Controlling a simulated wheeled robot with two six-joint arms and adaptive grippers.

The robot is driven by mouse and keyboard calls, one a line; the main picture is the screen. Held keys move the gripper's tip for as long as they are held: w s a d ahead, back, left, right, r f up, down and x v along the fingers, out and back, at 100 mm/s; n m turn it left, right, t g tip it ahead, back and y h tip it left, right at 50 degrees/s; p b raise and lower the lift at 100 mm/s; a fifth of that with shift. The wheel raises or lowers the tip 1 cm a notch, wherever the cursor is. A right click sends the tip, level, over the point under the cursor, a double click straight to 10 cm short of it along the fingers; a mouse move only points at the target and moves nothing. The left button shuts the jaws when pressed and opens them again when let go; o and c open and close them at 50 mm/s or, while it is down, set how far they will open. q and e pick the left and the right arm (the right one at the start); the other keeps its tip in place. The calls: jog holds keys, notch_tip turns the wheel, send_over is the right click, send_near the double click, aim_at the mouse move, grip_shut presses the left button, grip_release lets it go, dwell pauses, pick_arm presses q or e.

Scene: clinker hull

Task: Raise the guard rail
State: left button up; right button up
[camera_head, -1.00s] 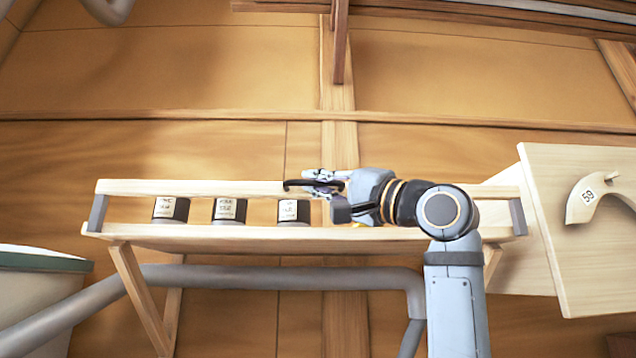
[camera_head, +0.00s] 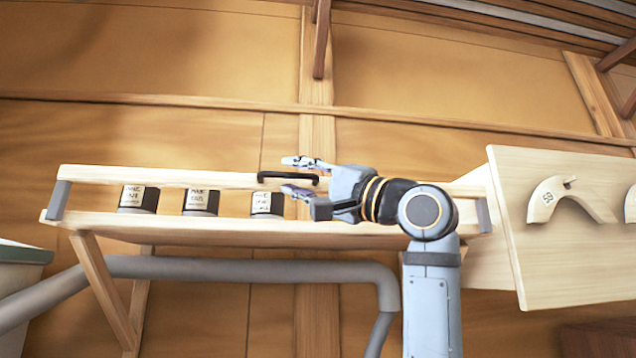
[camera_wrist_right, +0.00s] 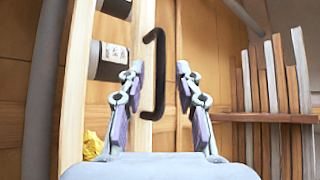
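The guard rail (camera_head: 170,177) is a pale wooden bar along the front of a wall shelf (camera_head: 240,232). It sits a little above the shelf board, between grey end brackets (camera_head: 59,200). A black handle (camera_head: 285,175) is fixed to the rail, and it shows upright in the right wrist view (camera_wrist_right: 159,75). My right gripper (camera_head: 300,176) is open, with one finger above the handle and one below. My left gripper is out of view.
Several dark labelled cans (camera_head: 200,201) stand on the shelf behind the rail. A grey pipe (camera_head: 240,270) runs below it. A pale board with curved pieces (camera_head: 570,235) stands at the right. A pale bin (camera_head: 15,280) is at the lower left.

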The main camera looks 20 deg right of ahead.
jog(key=v, duration=1)
jog(key=shift+s+d, duration=0.25)
jog(key=shift+s, duration=0.1)
jog(key=shift+w+a, duration=0.1)
